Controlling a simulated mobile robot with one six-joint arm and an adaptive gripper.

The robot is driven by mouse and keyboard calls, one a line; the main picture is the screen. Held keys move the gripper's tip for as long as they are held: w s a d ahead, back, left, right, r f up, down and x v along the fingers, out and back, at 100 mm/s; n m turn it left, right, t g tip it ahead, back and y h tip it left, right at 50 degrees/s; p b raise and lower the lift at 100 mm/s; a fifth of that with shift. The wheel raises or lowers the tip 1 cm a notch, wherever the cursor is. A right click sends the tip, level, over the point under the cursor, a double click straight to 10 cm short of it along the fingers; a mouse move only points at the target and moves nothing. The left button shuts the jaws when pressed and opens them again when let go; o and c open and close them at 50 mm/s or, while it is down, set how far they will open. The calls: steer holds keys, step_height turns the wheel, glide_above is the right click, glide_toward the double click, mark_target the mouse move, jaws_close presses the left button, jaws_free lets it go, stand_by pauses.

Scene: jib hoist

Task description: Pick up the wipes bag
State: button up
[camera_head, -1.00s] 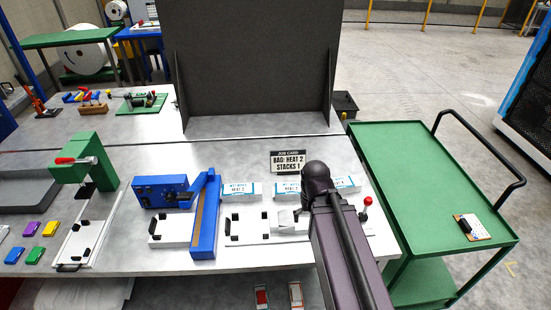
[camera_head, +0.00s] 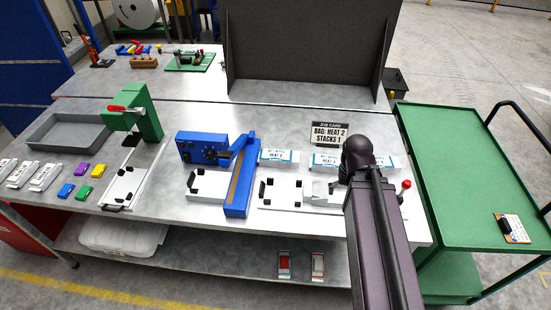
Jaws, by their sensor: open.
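Small white packs with blue edges, which look like wipes bags, stand in a row across the middle of the bench. The left pack (camera_head: 278,157) is right of the blue sealer and seems to read "HEAT 2".
A job card (camera_head: 330,133) reads "BAG: HEAT 2 STACKS 1". A blue sealer (camera_head: 240,185), white fixture (camera_head: 280,202), green press (camera_head: 142,112), and grey tray (camera_head: 68,132) stand on the bench. A dark panel (camera_head: 310,50) rises behind. A green cart (camera_head: 460,180) stands right.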

steer(key=w+a+m, duration=1)
steer(key=w, duration=0.5)
steer(key=m, duration=0.8)
glide_above(275, 155)
steer(key=shift+w+r+p, duration=0.2)
steer(key=shift+r+p, duration=0.25)
step_height(275, 155, down, 9)
steer(key=b, duration=0.8)
steer(key=shift+r+b, duration=0.15)
steer(key=shift+b, duration=0.15)
steer(key=shift+s+a+f+b, duration=0.1)
steer(key=shift+f+b, duration=2.5)
